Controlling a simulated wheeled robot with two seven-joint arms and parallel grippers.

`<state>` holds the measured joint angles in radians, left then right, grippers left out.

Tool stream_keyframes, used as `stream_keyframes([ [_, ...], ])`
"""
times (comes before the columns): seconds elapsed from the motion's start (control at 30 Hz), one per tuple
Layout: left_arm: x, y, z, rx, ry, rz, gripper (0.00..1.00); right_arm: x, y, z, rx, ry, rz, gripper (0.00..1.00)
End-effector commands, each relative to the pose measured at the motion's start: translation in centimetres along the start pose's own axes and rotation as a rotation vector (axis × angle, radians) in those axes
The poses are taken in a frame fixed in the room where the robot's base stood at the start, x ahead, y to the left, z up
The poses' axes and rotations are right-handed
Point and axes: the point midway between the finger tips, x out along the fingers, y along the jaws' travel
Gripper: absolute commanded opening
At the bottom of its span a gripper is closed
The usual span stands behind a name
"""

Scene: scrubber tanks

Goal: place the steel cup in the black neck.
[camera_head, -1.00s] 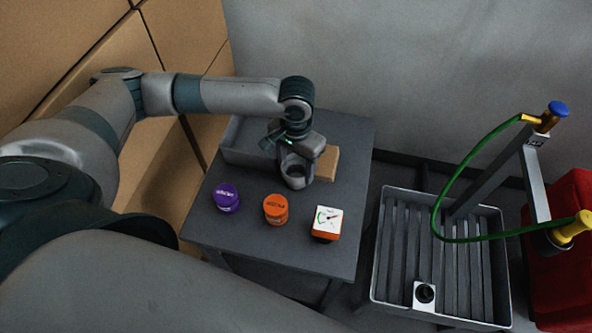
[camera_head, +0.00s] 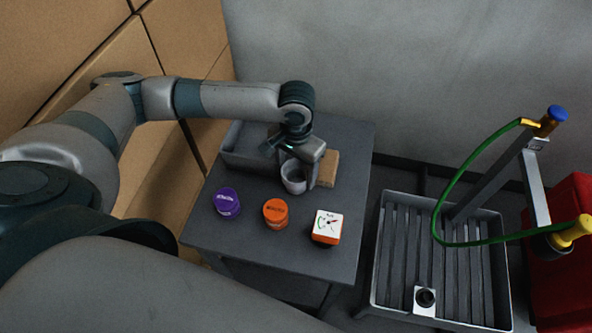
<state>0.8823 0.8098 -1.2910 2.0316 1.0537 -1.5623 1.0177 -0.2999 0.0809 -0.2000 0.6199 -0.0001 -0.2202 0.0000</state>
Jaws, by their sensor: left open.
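The steel cup (camera_head: 293,182) stands on the dark grey table, a grey open-topped cup near the back middle. My left gripper (camera_head: 300,170) is open, pointing down at the cup from above. One finger shows just right of the cup and the other is behind its far left side; I cannot tell whether they touch it. The black neck (camera_head: 425,298) is a dark round opening on a small white square plate at the front of the slatted grey tray, right of the table. It looks empty. My right gripper is not in view.
A grey bin (camera_head: 240,155) and a tan block (camera_head: 328,168) are behind. A green hose (camera_head: 450,190) arches over the slatted tray (camera_head: 374,262).

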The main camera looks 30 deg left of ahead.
Motion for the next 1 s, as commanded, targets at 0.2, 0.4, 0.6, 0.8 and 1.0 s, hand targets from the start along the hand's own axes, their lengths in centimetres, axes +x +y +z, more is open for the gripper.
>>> stream_keyframes([
  [0.2,-1.6,0.0,0.0,0.000,0.000,0.000,0.64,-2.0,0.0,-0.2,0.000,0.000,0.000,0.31],
  [0.4,-3.4,0.0,0.0,0.000,0.000,0.000,0.64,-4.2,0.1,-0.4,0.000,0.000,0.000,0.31],
  [0.6,-5.1,0.0,0.0,0.000,-0.001,0.001,0.64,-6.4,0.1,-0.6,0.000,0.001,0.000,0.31],
  [0.8,-7.5,0.0,0.0,-0.001,-0.001,0.001,0.64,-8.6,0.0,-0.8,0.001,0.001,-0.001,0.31],
  [1.0,-10.0,0.0,-0.1,0.000,0.002,0.002,0.64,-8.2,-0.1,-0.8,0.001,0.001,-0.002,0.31],
])
